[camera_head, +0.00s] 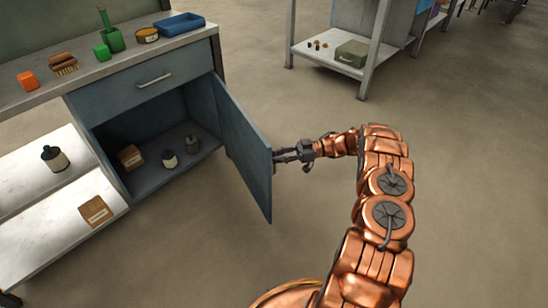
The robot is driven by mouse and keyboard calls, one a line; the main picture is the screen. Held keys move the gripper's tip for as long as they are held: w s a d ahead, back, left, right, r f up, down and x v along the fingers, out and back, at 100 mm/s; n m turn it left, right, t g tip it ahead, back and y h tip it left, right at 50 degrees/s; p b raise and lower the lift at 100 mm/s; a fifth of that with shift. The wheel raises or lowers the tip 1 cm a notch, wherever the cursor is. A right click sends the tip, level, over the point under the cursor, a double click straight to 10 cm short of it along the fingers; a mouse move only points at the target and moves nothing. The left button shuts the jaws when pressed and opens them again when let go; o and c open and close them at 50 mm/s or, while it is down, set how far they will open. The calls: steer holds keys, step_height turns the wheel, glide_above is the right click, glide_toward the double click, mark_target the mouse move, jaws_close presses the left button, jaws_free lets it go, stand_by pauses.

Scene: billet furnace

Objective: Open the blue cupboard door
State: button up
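The blue cupboard door (242,150) stands swung well out from the cupboard (150,150), hinged on the cupboard's right side. The inside of the cupboard shows, with a brown box (130,157) and two small bottles (170,158) on its floor. My gripper (280,155) is at the outer side of the door, close to its free edge. The door's handle cannot be made out, and the fingers are too small to tell whether they are open or shut on it.
The bench top (110,80) above holds an orange block, a brush, green items, a tin and a blue tray (180,24). A shut drawer (150,82) is above the opening. Open shelves (60,210) stand at left. Bare floor (470,180) lies at right; another bench (345,65) stands behind.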

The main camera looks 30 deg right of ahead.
steer(key=shift+v, duration=2.85)
steer(key=shift+c, duration=0.4)
